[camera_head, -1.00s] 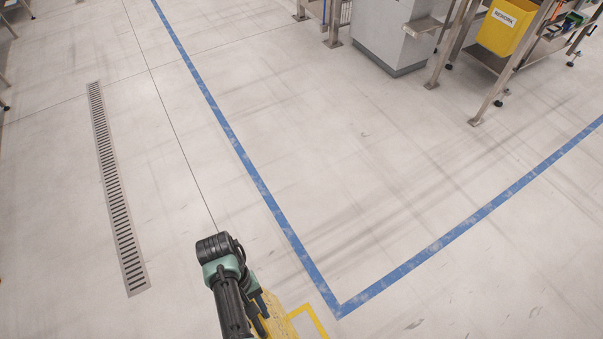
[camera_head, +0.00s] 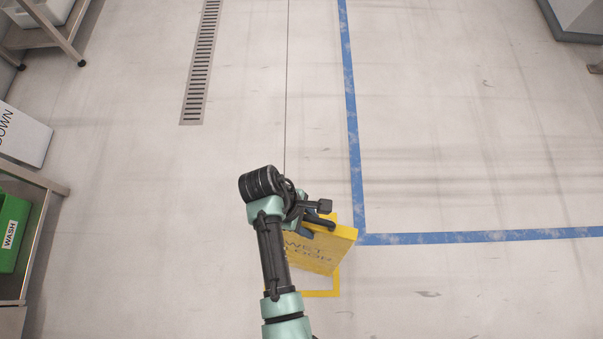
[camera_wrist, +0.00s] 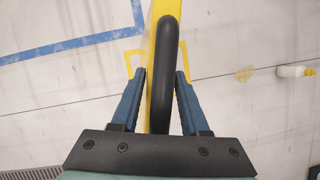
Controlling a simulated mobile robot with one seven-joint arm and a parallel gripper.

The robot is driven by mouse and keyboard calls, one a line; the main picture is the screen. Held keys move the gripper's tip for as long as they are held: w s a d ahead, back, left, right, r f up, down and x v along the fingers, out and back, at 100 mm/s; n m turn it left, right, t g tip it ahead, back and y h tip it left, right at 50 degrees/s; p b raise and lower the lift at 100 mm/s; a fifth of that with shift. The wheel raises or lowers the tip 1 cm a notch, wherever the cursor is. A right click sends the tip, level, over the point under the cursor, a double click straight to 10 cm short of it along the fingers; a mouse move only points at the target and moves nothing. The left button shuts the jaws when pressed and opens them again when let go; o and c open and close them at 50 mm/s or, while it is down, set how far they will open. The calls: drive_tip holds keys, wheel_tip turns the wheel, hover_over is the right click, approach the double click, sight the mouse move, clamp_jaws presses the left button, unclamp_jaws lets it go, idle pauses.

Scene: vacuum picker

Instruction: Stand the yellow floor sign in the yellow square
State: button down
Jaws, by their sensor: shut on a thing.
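The yellow floor sign (camera_head: 322,249) hangs tilted from my gripper (camera_head: 313,213) in the head view, its lettering only partly readable. In the wrist view my gripper (camera_wrist: 160,72) is shut on the sign's top, with one blue finger on each side of the sign's yellow edge (camera_wrist: 153,32) and black handle (camera_wrist: 166,65). The yellow square (camera_head: 322,293) is an outline on the floor, partly hidden behind the sign and my arm. A corner of it shows in the wrist view (camera_wrist: 134,51). I cannot tell whether the sign touches the floor.
Blue floor tape (camera_head: 480,237) makes a corner just right of the square. A drain grate (camera_head: 200,65) lies up the floor. A bench with a green WASH bin (camera_head: 12,235) and a white box (camera_head: 22,135) stand at left.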

sight(302, 238)
drive_tip(key=f+n+b, duration=0.1)
drive_tip(key=a+f+n, duration=0.1)
drive_tip(key=s+f+t+b, duration=0.1)
drive_tip(key=shift+a+f+n+b, duration=0.15)
drive_tip(key=shift+a+n+b, duration=0.15)
drive_tip(key=shift+a+n, duration=0.1)
wheel_tip(302, 238, down, 10)
drive_tip(key=b, duration=0.4)
drive_tip(key=shift+r, duration=0.2)
drive_tip(key=shift+c, duration=2)
unclamp_jaws()
drive_tip(key=shift+s+f, duration=0.15)
